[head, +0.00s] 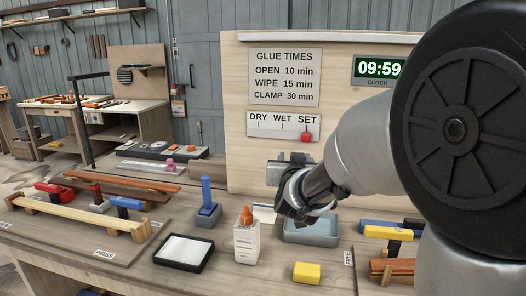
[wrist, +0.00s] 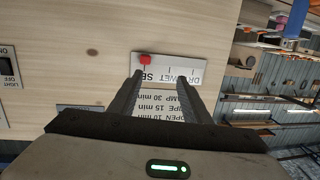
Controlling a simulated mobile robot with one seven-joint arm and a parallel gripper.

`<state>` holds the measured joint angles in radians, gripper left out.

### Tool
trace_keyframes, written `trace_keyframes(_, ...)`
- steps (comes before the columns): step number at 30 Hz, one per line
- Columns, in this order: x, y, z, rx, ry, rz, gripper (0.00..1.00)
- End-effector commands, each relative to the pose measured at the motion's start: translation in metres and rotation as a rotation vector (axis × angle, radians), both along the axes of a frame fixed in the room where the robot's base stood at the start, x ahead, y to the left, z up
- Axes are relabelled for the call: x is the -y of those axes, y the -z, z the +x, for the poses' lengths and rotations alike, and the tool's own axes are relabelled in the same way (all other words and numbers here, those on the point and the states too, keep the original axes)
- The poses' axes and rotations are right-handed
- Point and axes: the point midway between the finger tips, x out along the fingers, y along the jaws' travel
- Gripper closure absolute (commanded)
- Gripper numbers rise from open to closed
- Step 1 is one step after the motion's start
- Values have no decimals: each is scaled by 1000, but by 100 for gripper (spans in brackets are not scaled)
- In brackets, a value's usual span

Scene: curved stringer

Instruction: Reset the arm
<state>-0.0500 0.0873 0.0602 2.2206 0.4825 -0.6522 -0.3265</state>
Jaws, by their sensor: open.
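My gripper (wrist: 161,74) is open, with its two dark fingers apart and nothing between them in the wrist view. It faces the upright wooden board, and the dry/wet/set sign (wrist: 180,69) shows upside down beyond the fingertips. The red marker (wrist: 145,60) stands at SET, apart from the fingers. In the head view my arm reaches in from the right, and its dark wrist is in front of the board (head: 233,150), above the grey-blue tray (head: 311,236). The fingers are not clear in the head view. The red marker (head: 306,136) is above the wrist.
The bench holds a glue bottle (head: 246,240), a black-rimmed white tray (head: 184,252), a blue-handled tool in a holder (head: 207,203) and a yellow block (head: 307,272). A clamped wooden strip (head: 82,217) lies left. More clamps (head: 388,233) stand right, partly behind my arm.

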Motion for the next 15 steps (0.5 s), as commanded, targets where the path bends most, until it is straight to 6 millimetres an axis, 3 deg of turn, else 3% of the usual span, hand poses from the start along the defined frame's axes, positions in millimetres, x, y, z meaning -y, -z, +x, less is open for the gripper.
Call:
trace_keyframes(2,-15,-9,-29,-86,-83,30,56)
trace_keyframes(7,-36,8,-119,-365,-221,65,56)
trace_keyframes(12,-33,36,-214,-620,-252,64,56)
trace_keyframes(15,-25,49,-260,-735,-240,61,56)
